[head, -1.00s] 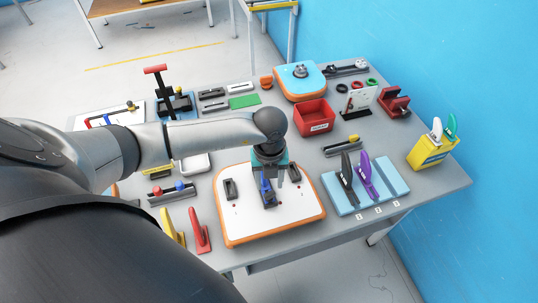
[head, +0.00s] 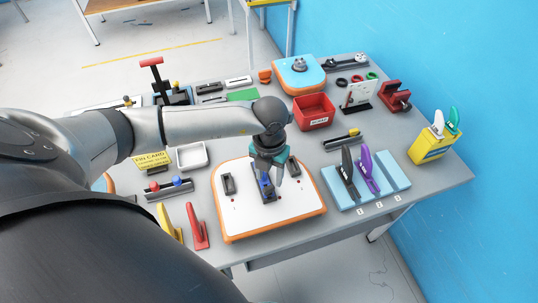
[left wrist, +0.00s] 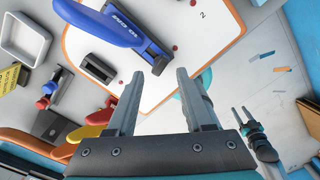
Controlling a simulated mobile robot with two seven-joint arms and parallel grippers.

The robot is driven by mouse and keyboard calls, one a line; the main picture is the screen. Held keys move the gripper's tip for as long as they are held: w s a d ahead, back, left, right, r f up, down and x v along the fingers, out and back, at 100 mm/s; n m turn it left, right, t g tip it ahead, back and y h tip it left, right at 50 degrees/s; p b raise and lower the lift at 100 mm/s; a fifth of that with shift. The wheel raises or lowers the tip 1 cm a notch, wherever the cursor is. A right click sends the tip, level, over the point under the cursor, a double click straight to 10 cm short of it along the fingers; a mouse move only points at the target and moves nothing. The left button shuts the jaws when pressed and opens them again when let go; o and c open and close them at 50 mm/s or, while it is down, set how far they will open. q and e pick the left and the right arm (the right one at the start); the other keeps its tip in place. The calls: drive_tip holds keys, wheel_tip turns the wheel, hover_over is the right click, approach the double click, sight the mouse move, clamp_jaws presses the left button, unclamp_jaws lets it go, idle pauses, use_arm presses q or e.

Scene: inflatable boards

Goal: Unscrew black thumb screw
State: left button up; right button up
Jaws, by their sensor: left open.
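A white board with an orange rim (head: 232,215) lies at the front of the table. On it, a blue fin (head: 264,184) sits in a dark fin box (head: 267,197); both also show in the left wrist view, the fin (left wrist: 112,25) above the box (left wrist: 152,48). I cannot make out the black thumb screw. My left gripper (head: 279,179) is over the board, just right of the fin, open with nothing between its fingers (left wrist: 157,78). What looks like my right gripper (left wrist: 243,113) is small in the left wrist view; its jaw state is unclear.
Two more dark fin boxes (head: 229,184) (head: 294,169) flank the blue fin. A blue rack (head: 340,196) with black and purple fins stands to the right. Red (head: 198,229) and yellow fins stand at left. A red bin (head: 313,112) is behind my gripper.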

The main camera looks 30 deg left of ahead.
use_arm(q)
drive_tip(key=m+b, duration=0.1)
drive_tip(key=m, duration=0.1)
drive_tip(key=shift+m, duration=1)
drive_tip(key=shift+b, duration=0.3)
drive_tip(key=shift+m+b, duration=0.45)
drive_tip(key=shift+m, duration=0.35)
drive_tip(key=shift+d+m+b, duration=0.15)
drive_tip(key=shift+m+b, duration=0.15)
drive_tip(key=shift+m, duration=0.6)
drive_tip(key=shift+f, duration=0.15)
